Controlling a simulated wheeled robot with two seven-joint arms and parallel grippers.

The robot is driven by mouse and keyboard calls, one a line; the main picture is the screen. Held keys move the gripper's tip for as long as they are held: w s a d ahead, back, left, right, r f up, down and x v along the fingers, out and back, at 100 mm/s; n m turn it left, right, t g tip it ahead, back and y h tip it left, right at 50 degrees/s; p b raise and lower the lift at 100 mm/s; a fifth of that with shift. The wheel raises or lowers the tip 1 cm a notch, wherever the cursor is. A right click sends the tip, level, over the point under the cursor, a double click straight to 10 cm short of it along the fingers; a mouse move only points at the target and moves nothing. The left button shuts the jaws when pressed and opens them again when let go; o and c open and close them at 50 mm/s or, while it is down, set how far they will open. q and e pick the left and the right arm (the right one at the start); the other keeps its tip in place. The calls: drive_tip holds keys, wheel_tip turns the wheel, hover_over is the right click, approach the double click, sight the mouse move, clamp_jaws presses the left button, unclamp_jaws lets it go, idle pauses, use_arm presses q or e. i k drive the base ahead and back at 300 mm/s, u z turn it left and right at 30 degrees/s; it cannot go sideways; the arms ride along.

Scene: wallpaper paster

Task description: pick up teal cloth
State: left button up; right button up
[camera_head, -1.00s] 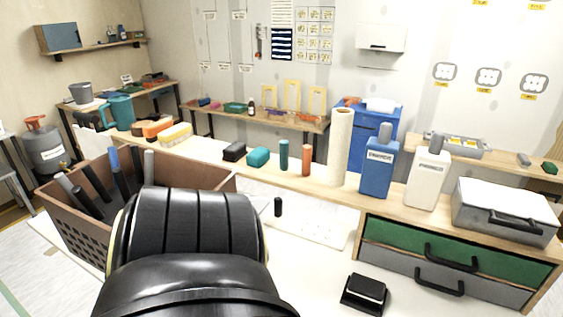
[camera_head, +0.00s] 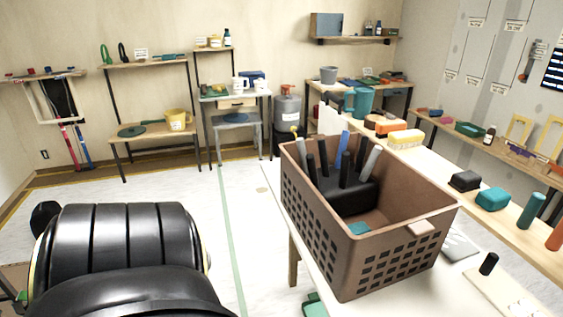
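I cannot tell for sure which teal thing is the cloth. A small teal piece (camera_head: 358,228) lies inside the brown perforated crate (camera_head: 372,262), partly hidden by its wall. A teal block-like bundle (camera_head: 492,198) sits on the wooden ledge at the right, beside a black one. A green-teal piece (camera_head: 314,304) shows at the bottom edge, below the white table's left side. A large black part of my arm fills the lower left; neither gripper's fingers show.
The crate holds several dark and grey upright tools and one blue one (camera_head: 343,146). A teal watering can (camera_head: 360,101) stands behind it. Shelves (camera_head: 153,132) line the far wall.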

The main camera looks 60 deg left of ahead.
sight(360, 228)
drive_tip(key=u, duration=1.4)
drive_tip(key=k, duration=0.5)
drive_tip(key=u, duration=1.3)
drive_tip(key=i, duration=2.2)
drive_tip(key=z, duration=3.55)
